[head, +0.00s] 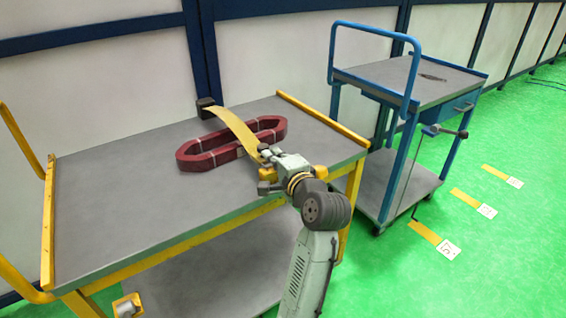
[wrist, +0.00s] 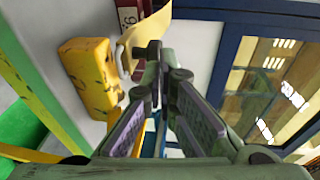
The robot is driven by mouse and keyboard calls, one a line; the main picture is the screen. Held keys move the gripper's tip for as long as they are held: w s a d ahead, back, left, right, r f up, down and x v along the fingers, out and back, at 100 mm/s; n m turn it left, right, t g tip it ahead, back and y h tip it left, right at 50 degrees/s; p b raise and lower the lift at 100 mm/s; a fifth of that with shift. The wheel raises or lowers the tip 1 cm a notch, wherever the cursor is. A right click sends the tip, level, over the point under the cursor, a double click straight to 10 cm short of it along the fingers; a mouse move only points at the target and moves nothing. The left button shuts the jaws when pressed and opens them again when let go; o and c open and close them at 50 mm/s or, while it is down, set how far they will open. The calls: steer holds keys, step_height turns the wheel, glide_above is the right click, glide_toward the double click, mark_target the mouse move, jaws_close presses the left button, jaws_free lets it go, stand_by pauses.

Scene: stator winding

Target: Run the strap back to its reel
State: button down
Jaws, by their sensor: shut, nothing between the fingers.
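The yellow strap (head: 235,130) runs from a small dark block, apparently its reel (head: 206,107), at the table's back edge, over the dark red coil (head: 232,143) toward my gripper (head: 264,154). In the wrist view the strap (wrist: 146,34) shows as a pale yellow band just beyond my fingertips (wrist: 160,62). My gripper is shut with nothing between the fingers, close to the strap's near end. I cannot tell whether they touch. The coil (wrist: 128,14) shows partly at the top of the wrist view. The reel's opening is too small to make out.
The grey table (head: 120,215) has raised yellow side rails and clear room at left. A worn yellow block (wrist: 90,80) lies left of my fingers in the wrist view. A blue trolley (head: 400,85) with a dark item on top stands at right.

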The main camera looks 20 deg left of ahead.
steer(key=shift+x, duration=1.15)
